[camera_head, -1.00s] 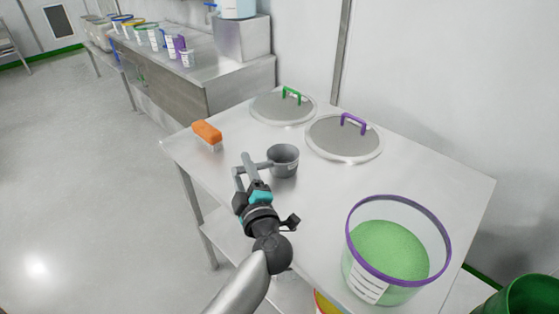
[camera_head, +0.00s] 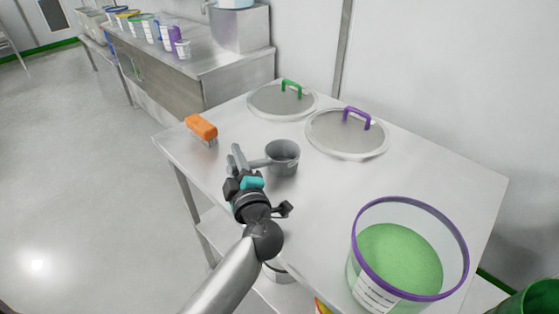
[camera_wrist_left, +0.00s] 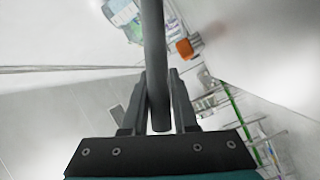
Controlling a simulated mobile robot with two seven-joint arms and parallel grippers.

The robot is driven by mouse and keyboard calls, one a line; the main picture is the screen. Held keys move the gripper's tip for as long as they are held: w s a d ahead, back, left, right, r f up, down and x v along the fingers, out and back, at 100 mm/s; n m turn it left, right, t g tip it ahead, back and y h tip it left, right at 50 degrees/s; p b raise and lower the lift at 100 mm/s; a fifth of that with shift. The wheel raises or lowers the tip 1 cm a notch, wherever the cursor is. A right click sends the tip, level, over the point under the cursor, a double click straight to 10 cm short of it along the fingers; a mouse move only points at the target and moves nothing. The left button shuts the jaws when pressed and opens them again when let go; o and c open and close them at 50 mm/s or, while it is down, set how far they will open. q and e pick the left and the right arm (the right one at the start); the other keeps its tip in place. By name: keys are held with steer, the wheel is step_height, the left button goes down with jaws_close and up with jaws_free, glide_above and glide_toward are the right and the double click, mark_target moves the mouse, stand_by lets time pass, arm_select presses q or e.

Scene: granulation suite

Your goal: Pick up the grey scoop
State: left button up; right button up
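The grey scoop (camera_head: 283,157) is at the middle of the steel table, its cup upright and its handle pointing left. My left gripper (camera_head: 238,160) is at the handle, with its fingers closed in on it. In the left wrist view the scoop's handle (camera_wrist_left: 154,50) runs between the two fingers (camera_wrist_left: 159,85), which sit close against its sides. The cup is outside that view. I see no clear gap between the cup and the table. My right gripper is not in view.
An orange brush (camera_head: 201,128) lies at the table's left edge. Lids with a green handle (camera_head: 282,99) and a purple handle (camera_head: 347,134) lie behind the scoop. A purple-rimmed tub of green powder (camera_head: 400,258) stands front right. The table (camera_head: 430,170) is bare at right.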

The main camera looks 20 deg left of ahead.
arm_select(q)
jaws_close()
stand_by(0.9)
